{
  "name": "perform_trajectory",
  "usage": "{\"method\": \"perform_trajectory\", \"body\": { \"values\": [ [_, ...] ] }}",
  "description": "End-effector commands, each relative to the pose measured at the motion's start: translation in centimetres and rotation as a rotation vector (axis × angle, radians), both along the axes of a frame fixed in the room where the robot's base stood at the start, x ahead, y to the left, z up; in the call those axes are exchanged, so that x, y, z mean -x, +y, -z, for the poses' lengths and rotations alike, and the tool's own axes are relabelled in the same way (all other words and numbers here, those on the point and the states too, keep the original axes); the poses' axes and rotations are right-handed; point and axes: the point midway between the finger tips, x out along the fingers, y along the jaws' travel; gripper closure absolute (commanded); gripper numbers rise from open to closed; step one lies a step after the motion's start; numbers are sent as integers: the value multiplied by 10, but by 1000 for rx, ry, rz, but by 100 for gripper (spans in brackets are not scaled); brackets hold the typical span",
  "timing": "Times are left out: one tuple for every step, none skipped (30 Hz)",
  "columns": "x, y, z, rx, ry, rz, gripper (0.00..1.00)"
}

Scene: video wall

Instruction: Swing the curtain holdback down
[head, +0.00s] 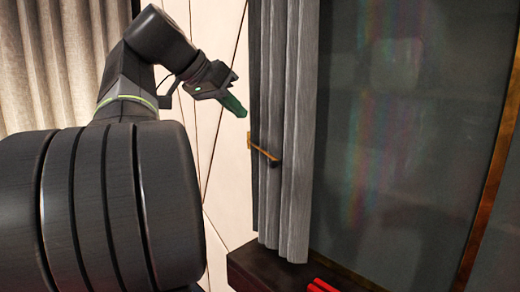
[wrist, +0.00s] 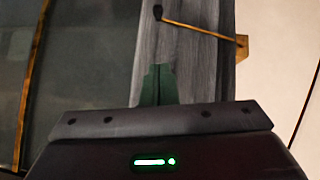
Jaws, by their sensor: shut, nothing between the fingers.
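The curtain holdback (head: 265,153) is a thin brass arm with a dark knob at its end. It reaches from a small brass plate on the pale wall across the front of the grey curtain (head: 296,100), sloping slightly down to the right. In the wrist view the holdback (wrist: 198,28) crosses the curtain (wrist: 190,65) near the top, with its plate at the right and its knob at the left. My gripper (head: 240,110) is shut and empty, with green fingertips. In the head view it is up and left of the holdback, apart from it. The wrist view also shows my gripper (wrist: 157,75) below the holdback.
A large dark screen (head: 410,120) with a brass frame is right of the curtain. A dark ledge (head: 255,268) with red items (head: 322,286) on it stands below. A beige curtain (head: 45,60) hangs at the far left. The pale wall (head: 222,180) beside the grey curtain is clear.

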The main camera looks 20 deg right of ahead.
Motion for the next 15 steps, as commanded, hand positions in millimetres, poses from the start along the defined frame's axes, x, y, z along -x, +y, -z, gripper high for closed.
{"method": "perform_trajectory", "body": {
  "values": [
    [0, 0, 0, 0, 0, 0, 100],
    [0, 0, 0, 0, 0, 0, 100],
    [0, 0, 0, 0, 0, 0, 100],
    [0, 0, 0, 0, 0, 0, 100],
    [0, 0, 0, 0, 0, 0, 100],
    [0, 0, 0, 0, 0, 0, 100],
    [0, 0, 0, 0, 0, 0, 100],
    [0, 0, 1, 0, 0, 0, 100],
    [0, -1, 1, 0, 1, 1, 100],
    [-1, -2, 3, 0, 1, 1, 100],
    [-1, -4, 4, 1, 1, 0, 100],
    [-2, -7, 7, 0, 2, 1, 100],
    [-2, -10, 9, 0, 2, 2, 100],
    [-3, -13, 12, 0, 2, 2, 100],
    [-4, -18, 17, 0, 3, 3, 100]
  ]
}}
